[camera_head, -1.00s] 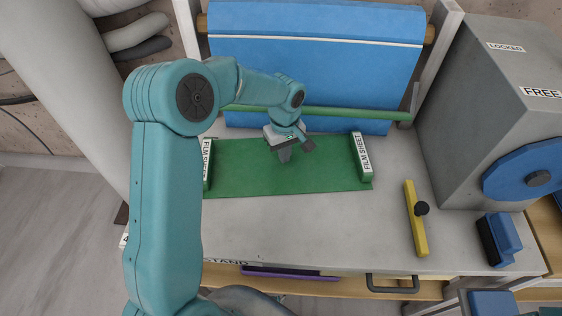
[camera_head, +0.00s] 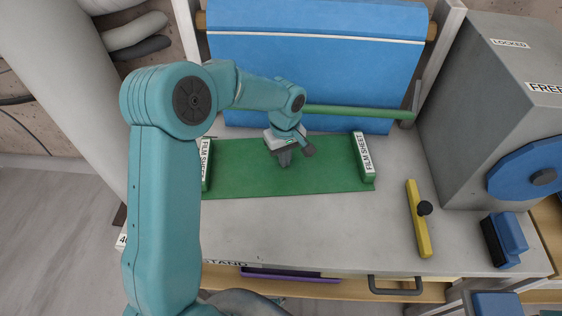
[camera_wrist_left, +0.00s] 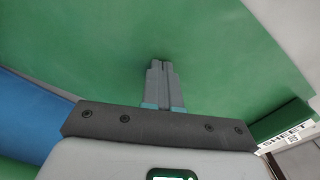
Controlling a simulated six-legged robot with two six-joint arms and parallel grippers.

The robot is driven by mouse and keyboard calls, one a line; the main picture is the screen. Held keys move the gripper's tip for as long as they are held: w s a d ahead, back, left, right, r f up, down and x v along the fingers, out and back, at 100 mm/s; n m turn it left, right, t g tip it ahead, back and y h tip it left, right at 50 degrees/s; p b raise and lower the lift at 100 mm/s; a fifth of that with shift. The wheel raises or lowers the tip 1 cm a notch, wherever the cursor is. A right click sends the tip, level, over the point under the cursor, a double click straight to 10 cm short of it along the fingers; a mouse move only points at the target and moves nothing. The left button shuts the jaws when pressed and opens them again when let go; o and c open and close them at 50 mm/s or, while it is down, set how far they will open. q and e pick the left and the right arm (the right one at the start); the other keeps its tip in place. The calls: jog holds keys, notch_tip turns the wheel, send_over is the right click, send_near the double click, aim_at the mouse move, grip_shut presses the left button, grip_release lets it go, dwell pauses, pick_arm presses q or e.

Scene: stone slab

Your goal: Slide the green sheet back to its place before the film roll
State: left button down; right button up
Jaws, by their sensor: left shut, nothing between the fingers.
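The green sheet (camera_head: 330,178) lies flat on the grey slab, between two end blocks labelled FILM SHEET, the left block (camera_head: 206,163) and the right block (camera_head: 364,158). The film roll, with its blue film (camera_head: 310,75), hangs behind the sheet. My left gripper (camera_head: 285,162) is over the middle of the sheet with its fingers shut and empty. In the left wrist view the shut fingertips (camera_wrist_left: 160,65) point down at the green sheet (camera_wrist_left: 220,60); I cannot tell whether they touch it. My right gripper is not in view.
A green bar (camera_head: 350,112) runs across the film's lower part. A yellow bar with a black knob (camera_head: 417,220) and a blue-and-black block (camera_head: 503,240) lie to the right. A grey box with a blue wheel (camera_head: 525,170) stands at far right.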

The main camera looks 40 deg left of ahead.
aim_at(286, 184)
pick_arm(q)
jog(key=shift+s+d+f+b, duration=0.1)
jog(key=shift+s+d+b, duration=0.8)
jog(key=shift+s, duration=0.35)
jog(key=shift+s+d+b, duration=0.65)
jog(key=shift+s+d, duration=0.45)
jog(key=shift+s, duration=0.15)
notch_tip(286, 184, up, 8)
jog(key=p, duration=0.5)
jog(key=shift+p, duration=0.35)
jog(key=shift+w, duration=0.1)
